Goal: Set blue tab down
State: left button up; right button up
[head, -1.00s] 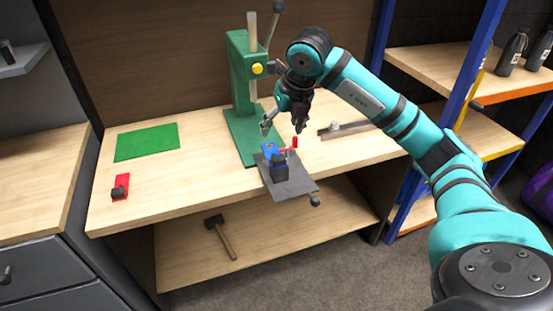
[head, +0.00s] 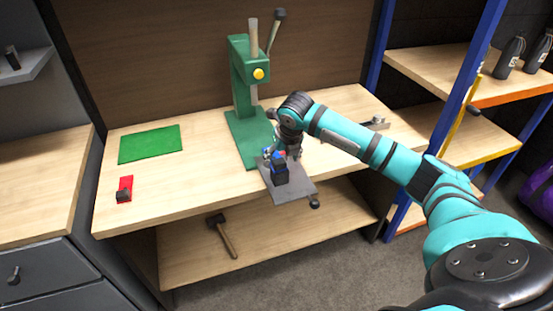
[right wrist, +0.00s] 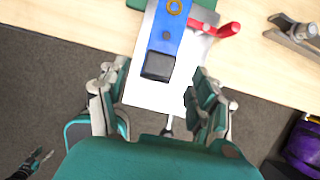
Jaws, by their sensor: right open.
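The blue tab (right wrist: 176,35), with a black block (right wrist: 158,66) at its near end, lies on a grey plate (head: 295,191) at the foot of the green press (head: 243,125). It also shows in the head view, where its black end (head: 280,174) stands out and my gripper partly covers the blue. My right gripper (head: 285,153) is just above it. In the right wrist view its spread fingers (right wrist: 153,83) are apart, with the black end between them and a gap on each side. A small teal and dark part (right wrist: 38,164), probably my left gripper, shows low at the left.
A red handle (right wrist: 228,29) is beside the blue tab. A red tab (head: 125,187) with a black end and a green mat (head: 149,144) lie on the bench at left. A hammer (head: 223,236) is on the lower shelf. The bench front is mostly clear.

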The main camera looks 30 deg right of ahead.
aim_at(280, 162)
jog(key=shift+p+x, duration=0.35)
jog(key=shift+x, duration=1.45)
jog(key=shift+s, duration=0.2)
jog(key=c, duration=1.3)
